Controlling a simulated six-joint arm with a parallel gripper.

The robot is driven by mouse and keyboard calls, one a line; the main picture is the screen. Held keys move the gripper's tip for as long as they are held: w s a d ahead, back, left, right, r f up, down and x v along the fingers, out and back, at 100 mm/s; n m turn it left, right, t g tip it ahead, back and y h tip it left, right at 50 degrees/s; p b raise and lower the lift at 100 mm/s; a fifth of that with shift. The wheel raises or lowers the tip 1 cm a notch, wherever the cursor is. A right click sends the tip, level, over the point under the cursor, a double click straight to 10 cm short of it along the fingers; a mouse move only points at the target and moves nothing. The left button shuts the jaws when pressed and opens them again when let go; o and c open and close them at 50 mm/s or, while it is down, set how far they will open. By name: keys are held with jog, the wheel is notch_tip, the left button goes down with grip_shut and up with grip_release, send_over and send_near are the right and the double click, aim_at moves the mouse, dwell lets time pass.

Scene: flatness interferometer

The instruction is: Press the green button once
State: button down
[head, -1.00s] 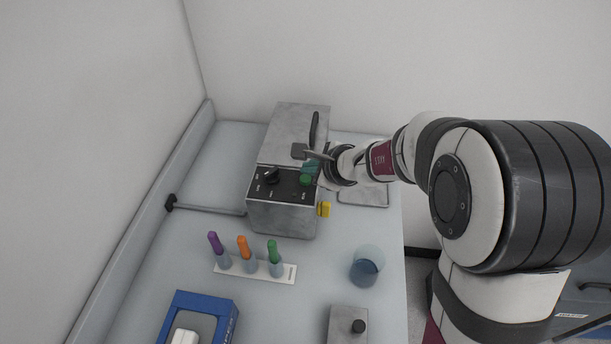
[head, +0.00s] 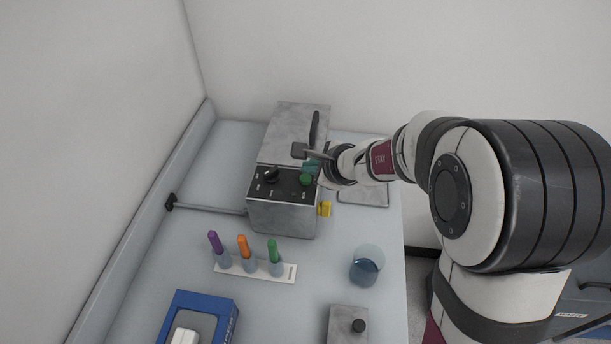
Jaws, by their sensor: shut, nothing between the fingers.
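The green button (head: 305,180) is a round cap on the dark sloped panel (head: 284,190) of a grey metal instrument (head: 288,135), at the panel's right side. A black knob (head: 271,175) sits to its left on the same panel. My gripper (head: 308,158) is shut and empty, just above and behind the button in the picture. I cannot tell whether its tips touch the button. A small teal patch, perhaps a display, shows between the gripper and the button, partly hidden.
A yellow part (head: 325,209) sits at the instrument's right side.

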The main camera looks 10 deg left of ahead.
aim_at(309, 183)
jog(key=shift+f, duration=0.1)
dwell(0.6)
jog(key=shift+f, duration=0.3)
jog(key=shift+f, duration=0.45)
dwell(0.6)
jog(key=shift+r, duration=0.85)
jog(key=shift+r, duration=2.55)
